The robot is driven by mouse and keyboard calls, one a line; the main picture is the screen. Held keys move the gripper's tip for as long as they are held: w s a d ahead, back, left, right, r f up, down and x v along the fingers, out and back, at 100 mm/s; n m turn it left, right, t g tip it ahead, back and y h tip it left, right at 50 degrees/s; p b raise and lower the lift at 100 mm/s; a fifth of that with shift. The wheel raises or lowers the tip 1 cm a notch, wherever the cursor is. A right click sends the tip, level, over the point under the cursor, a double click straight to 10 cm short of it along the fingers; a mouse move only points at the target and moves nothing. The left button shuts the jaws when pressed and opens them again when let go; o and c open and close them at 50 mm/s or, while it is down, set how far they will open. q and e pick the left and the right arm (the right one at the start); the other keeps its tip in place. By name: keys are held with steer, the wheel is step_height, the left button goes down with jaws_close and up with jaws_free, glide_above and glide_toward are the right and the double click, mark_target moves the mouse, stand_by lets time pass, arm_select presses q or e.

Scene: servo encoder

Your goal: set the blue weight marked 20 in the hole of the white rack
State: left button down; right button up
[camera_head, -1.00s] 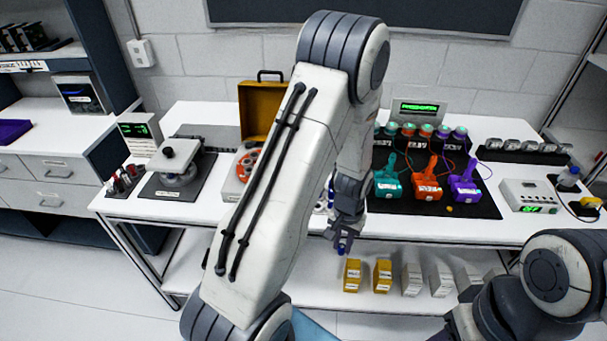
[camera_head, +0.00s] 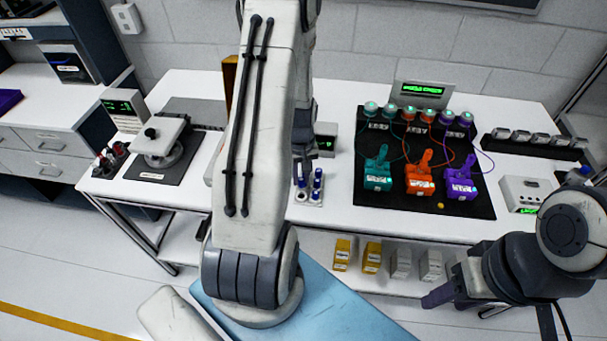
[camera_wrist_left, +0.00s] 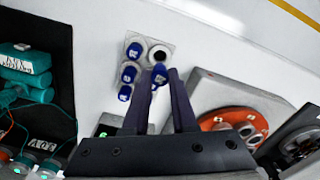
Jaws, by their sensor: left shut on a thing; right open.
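The white rack (camera_head: 309,201) stands near the front edge of the table, and it also shows in the left wrist view (camera_wrist_left: 146,42). A round hole (camera_wrist_left: 158,54) in it is empty. Several blue-topped weights (camera_wrist_left: 128,73) stand in a row along one side. My left gripper (camera_wrist_left: 165,84) is shut on a blue weight (camera_wrist_left: 159,72) above the rack, close beside the empty hole in the wrist view. The held weight also shows in the head view (camera_head: 301,181); its number is not legible. My right gripper (camera_head: 440,295) is open and empty, low at the table's front right.
A black mat (camera_head: 345,205) with teal, orange and purple devices lies right of the rack. A small display box (camera_head: 326,140) stands behind the rack. An orange round device (camera_wrist_left: 232,122) is near my left gripper. Boxes (camera_head: 372,257) stand on the lower shelf.

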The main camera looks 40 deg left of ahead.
mark_target(301, 187)
arm_select(q)
steer(key=shift+f+b, duration=1.25)
steer(key=shift+f, duration=0.5)
steer(key=shift+r, duration=0.1)
steer(key=shift+s+d, duration=0.1)
steer(key=shift+f, duration=0.35)
steer(key=shift+f+b, duration=0.4)
steer(key=shift+f, duration=0.35)
steer(key=c, duration=0.6)
jaws_free()
steer(key=shift+c, duration=0.2)
